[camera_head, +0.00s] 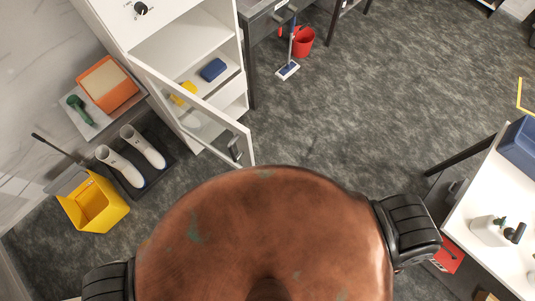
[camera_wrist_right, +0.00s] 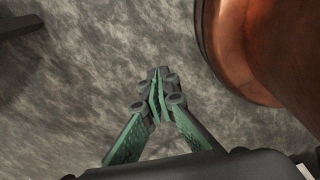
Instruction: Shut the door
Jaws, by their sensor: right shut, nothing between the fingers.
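A white cabinet (camera_head: 183,42) stands at the upper left in the head view. Its framed glass door (camera_head: 192,96) is open and swung out toward me, with a dark handle (camera_head: 235,149) near its free edge. Inside the cabinet are a blue item and a yellow item. My right gripper (camera_wrist_right: 157,75) shows in the right wrist view, with green fingers shut and empty above the grey floor. It is not touching the door. My left gripper is in neither view.
My round copper-coloured base fills the bottom of the head view. A yellow bucket (camera_head: 95,205), white boots (camera_head: 120,166) and an orange box (camera_head: 107,86) stand left of the door. A red bucket (camera_head: 303,42) stands beyond. A white table (camera_head: 480,205) is at the right. The middle floor is clear.

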